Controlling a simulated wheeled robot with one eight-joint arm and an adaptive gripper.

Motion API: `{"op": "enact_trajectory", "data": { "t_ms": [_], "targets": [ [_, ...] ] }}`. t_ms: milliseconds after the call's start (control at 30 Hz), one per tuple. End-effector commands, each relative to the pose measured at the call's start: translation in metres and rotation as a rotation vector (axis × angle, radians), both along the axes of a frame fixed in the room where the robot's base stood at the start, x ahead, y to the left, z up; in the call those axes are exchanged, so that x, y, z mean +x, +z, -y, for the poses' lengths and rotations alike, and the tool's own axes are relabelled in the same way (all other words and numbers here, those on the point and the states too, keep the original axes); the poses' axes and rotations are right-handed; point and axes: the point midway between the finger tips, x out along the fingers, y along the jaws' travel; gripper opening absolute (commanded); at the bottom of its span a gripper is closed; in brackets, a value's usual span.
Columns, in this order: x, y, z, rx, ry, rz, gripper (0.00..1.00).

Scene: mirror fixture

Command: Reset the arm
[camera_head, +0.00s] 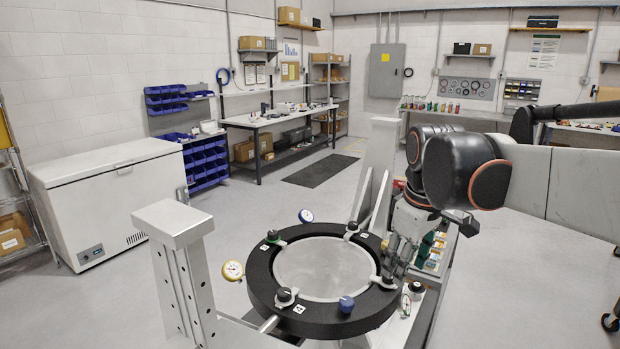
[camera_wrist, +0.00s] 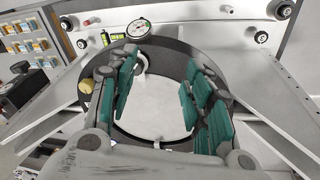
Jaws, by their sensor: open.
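My gripper (camera_head: 398,262) hangs at the right side of the mirror fixture in the head view, below my black and grey arm. The wrist view shows my gripper (camera_wrist: 165,100) open, with green-padded fingers apart and nothing between them. The fixture is a black ring (camera_head: 262,292) around a pale round mirror (camera_head: 322,268). The mirror also shows between the fingers in the wrist view (camera_wrist: 155,110). Several clamps with dark knobs sit on the ring. A blue knob (camera_head: 346,304) is at its front. Whether my fingertips touch the ring cannot be told.
A yellow-rimmed dial gauge (camera_head: 233,270) and a blue-rimmed one (camera_head: 306,216) stand beside the ring. Metal posts (camera_head: 180,250) (camera_head: 381,160) rise left and behind. A grey panel (camera_head: 585,195) is at right. A white chest freezer (camera_head: 110,200) stands left; open floor lies between.

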Motion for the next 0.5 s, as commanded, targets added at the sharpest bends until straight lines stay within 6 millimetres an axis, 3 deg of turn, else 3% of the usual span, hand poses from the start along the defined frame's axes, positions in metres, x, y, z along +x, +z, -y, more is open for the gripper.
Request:
{"op": "enact_trajectory", "data": {
  "t_ms": [100, 500],
  "targets": [
    [-0.03, -0.025, 0.001, 0.022, -0.093, 0.062, 0.46],
    [-0.116, -0.109, 0.003, 0.14, -0.403, 0.27, 0.46]
  ]
}}
